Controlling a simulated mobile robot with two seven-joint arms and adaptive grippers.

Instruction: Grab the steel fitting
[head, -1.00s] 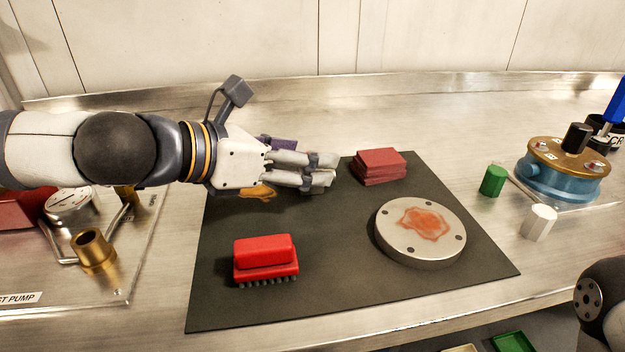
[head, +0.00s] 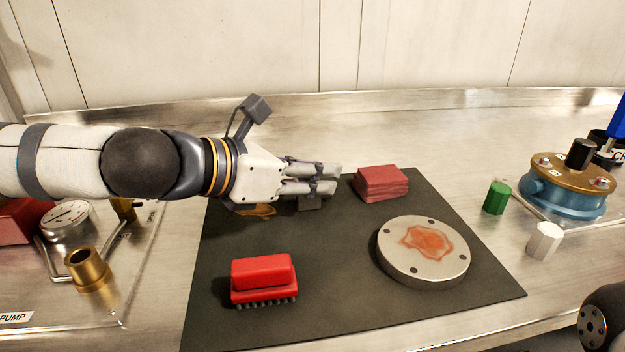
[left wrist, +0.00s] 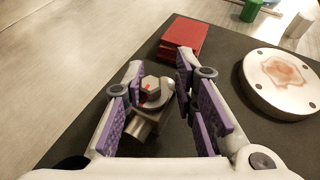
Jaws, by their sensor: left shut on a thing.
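The steel fitting (left wrist: 150,97) is a grey metal piece with a hex head and a small red mark. In the left wrist view it lies between the purple-padded fingers of my left gripper (left wrist: 158,68), against the left finger. In the head view my left gripper (head: 336,178) reaches in low over the dark mat, and only a small grey part of the fitting (head: 309,203) shows below the fingers. The gripper is shut on the fitting. I cannot tell whether the fitting still touches the mat. My right gripper is out of view.
The dark mat (head: 335,290) also holds a red brush (head: 263,280), a stack of red pads (head: 380,183) just beyond the fingertips, and a stained round plate (head: 423,250). Green (head: 497,198) and white (head: 544,241) caps and a blue-brass housing (head: 568,190) stand right. A brass fitting (head: 88,268) stands left.

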